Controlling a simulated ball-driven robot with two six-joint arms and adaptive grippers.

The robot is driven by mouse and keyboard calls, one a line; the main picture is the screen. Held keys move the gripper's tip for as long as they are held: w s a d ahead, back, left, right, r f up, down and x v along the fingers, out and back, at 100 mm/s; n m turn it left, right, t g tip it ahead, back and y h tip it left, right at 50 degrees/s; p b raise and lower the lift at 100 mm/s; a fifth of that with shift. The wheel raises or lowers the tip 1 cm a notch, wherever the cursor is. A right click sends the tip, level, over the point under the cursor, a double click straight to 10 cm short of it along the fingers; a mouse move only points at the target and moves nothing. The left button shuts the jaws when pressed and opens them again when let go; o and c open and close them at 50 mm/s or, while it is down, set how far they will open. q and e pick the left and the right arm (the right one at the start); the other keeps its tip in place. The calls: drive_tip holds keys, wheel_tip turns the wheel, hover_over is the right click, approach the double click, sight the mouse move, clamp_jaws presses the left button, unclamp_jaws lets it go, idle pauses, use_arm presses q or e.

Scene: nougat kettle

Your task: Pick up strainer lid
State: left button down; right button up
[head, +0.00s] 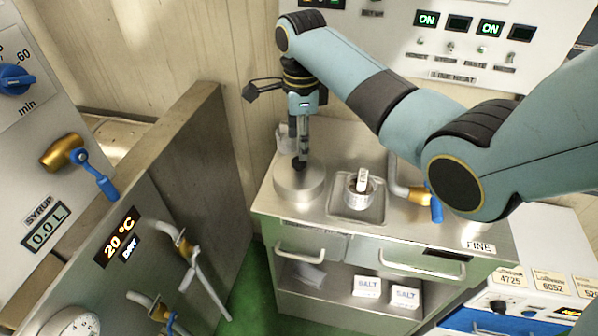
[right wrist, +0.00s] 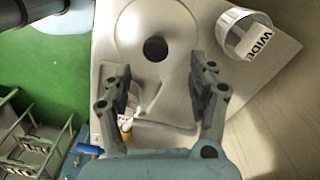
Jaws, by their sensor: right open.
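A round metal lid with a dark knob (head: 298,188), which I take for the strainer lid, sits at the left end of the steel counter. My right gripper (head: 302,150) points down over it, with its fingers near the knob. In the right wrist view the lid (right wrist: 182,20) lies beyond the open right gripper (right wrist: 160,85), its black knob centred between and just ahead of the fingertips. The fingers look empty. I cannot tell whether they touch the knob. My left gripper is not in view.
A small labelled cup (head: 352,196) stands in a square recessed tray (head: 343,213) right of the lid. A clear container marked WIDE (right wrist: 234,38) stands near the lid. A brass tap (head: 418,195) with a blue handle is further right. A steel panel (head: 208,150) rises at left.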

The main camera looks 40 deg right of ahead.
sight(299, 172)
drive_tip(key=f, duration=0.5)
drive_tip(key=shift+s+a+f, duration=0.1)
drive_tip(key=shift+a+f, duration=0.2)
drive_tip(key=shift+a, duration=0.05)
clamp_jaws()
